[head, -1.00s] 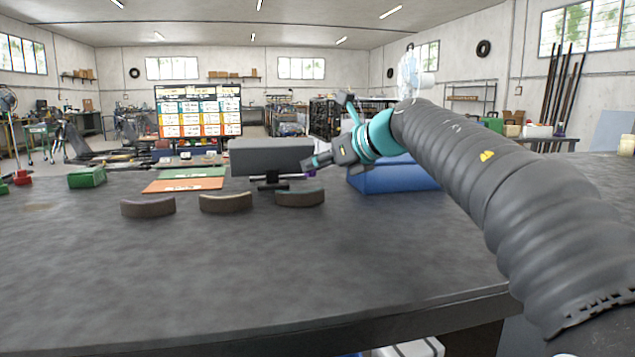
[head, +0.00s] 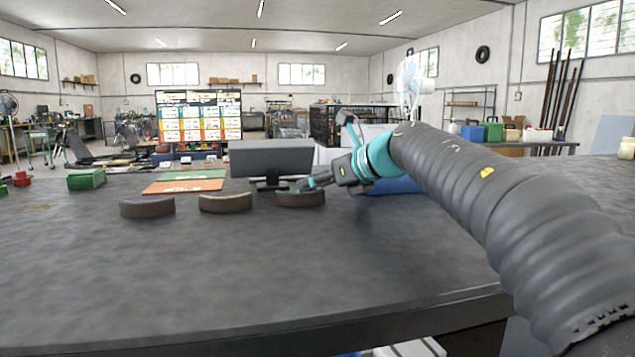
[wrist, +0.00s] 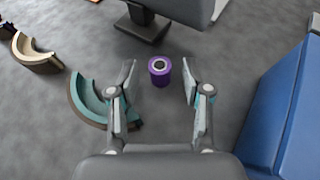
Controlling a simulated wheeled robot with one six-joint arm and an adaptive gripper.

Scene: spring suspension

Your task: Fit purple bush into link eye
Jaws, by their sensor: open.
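The purple bush (wrist: 160,71) stands upright on the grey bench in the wrist view, its round top with a dark central hole facing the camera. My gripper (wrist: 160,80) is open, with one finger on each side of the bush and clear space between. In the head view my gripper (head: 306,185) is low over the bench, near the rightmost curved block, and hides the bush. I cannot make out the link eye for certain in either view.
A grey box on a dark stand (head: 271,158) is close behind the bush. Three curved blocks (head: 226,202) lie to the left; a teal-lined one (wrist: 92,104) is beside my left finger. A blue block (wrist: 284,125) is to the right. The front bench is clear.

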